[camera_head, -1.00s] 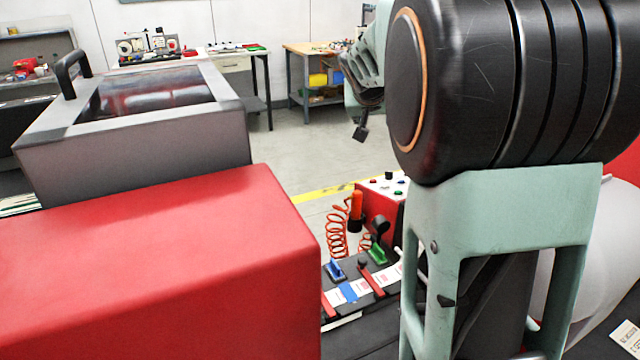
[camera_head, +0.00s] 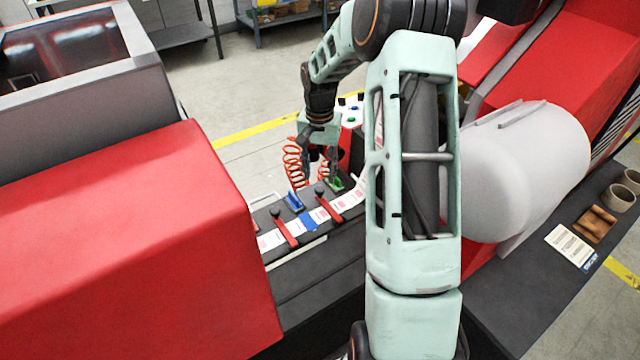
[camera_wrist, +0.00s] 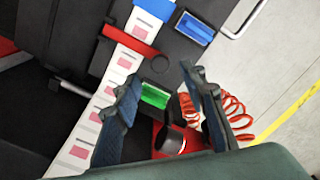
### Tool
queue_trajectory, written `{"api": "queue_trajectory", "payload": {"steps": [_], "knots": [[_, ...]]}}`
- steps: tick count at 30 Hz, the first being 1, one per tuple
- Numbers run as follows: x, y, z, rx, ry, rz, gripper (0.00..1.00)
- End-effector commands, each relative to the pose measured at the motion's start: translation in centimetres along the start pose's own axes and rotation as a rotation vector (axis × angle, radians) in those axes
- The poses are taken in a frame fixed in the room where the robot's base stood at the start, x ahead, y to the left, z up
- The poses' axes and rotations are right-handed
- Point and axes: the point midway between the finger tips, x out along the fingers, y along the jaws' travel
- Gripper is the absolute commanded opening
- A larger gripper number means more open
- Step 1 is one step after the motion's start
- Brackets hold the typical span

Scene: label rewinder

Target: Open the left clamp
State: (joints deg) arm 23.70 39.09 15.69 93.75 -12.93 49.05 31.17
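The left clamp is a red bar (camera_head: 286,231) with a black knob, lying across the white label strip (camera_head: 268,240) in the head view; it is outside the wrist view. The right clamp, a similar red bar (camera_head: 331,208), also lies across the strip and shows in the wrist view (camera_wrist: 126,38). My gripper (camera_head: 320,160) is above the far right end of the strip, to the right of the left clamp and apart from it. In the wrist view my gripper (camera_wrist: 160,80) has its fingers spread, with nothing held; the green-topped block (camera_wrist: 155,95) shows between them.
A blue-topped block (camera_head: 294,201) stands behind the strip between the clamps. An orange coiled hose (camera_head: 291,162) is close to my gripper. A big red housing (camera_head: 140,250) fills the left, and a white roll (camera_head: 525,165) stands at right. Blue tape (camera_head: 308,222) crosses the strip.

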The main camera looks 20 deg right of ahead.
Motion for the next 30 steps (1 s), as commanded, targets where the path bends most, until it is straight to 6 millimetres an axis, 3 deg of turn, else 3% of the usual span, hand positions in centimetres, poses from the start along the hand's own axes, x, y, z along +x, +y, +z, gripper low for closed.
{"api": "queue_trajectory", "payload": {"steps": [3,9,21,30], "knots": [[2.3,0.0,0.1,-0.001,-0.003,0.0,0.39],[4.7,0.0,0.0,-0.001,0.0,0.0,0.39],[5.4,0.0,-0.1,-0.001,0.002,0.0,0.37],[5.3,0.0,-0.1,-0.001,0.002,0.0,0.04]]}}
